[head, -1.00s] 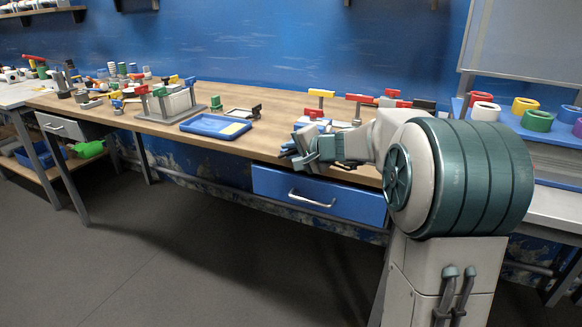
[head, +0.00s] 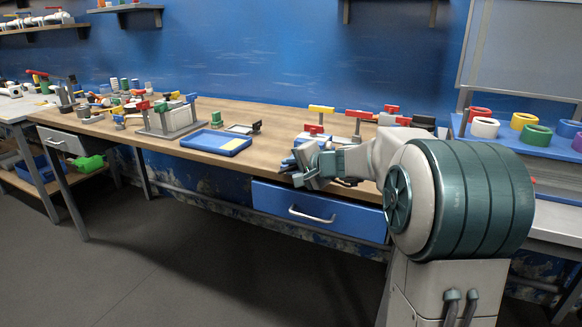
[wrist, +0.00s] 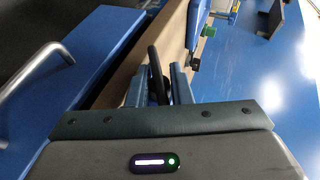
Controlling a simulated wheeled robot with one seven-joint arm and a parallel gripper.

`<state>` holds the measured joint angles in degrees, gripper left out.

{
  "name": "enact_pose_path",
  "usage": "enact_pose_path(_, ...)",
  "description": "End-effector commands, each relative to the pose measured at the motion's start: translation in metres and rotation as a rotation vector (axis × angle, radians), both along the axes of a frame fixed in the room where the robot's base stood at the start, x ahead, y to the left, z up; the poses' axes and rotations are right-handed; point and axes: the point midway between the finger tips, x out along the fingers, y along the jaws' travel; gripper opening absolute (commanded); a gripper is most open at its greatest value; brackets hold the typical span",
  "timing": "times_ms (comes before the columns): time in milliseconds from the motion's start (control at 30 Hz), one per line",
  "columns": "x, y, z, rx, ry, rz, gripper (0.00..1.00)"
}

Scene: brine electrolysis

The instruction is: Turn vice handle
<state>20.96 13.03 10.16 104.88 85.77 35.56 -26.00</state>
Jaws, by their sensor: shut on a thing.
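The vice handle, a dark bar (wrist: 154,62), runs between the two fingers of my gripper (wrist: 158,88) in the wrist view. My gripper is shut on it. In the head view my gripper (head: 306,178) is at the front edge of the workbench, above the blue drawer. The vice body is mostly hidden behind my gripper in the head view; a small blue part (head: 291,162) beside the gripper may belong to it.
The wooden workbench (head: 262,117) holds a blue tray (head: 216,142) left of my gripper and several coloured-handled stands behind it. The blue drawer (head: 345,212) with a metal handle (head: 311,215) is below. Coloured rings sit on a bench at right. The floor in front is clear.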

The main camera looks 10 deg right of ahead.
Motion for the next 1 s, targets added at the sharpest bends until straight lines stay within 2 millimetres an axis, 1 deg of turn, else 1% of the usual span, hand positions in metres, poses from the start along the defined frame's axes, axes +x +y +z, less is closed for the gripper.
enact_pose_path(333, -0.001, 0.001, -0.002, 0.003, 0.005, 0.003, 0.00)
enact_pose_path(367, -0.001, 0.001, -0.002, 0.003, 0.005, 0.003, 0.25)
enact_pose_path(400, -0.001, 0.001, -0.003, 0.003, 0.005, 0.003, 0.31)
enact_pose_path(667, -0.001, -0.001, -0.001, 0.004, 0.004, 0.002, 0.31)
enact_pose_path(1000, -0.016, -0.006, 0.017, 0.002, 0.000, 0.001, 0.31)
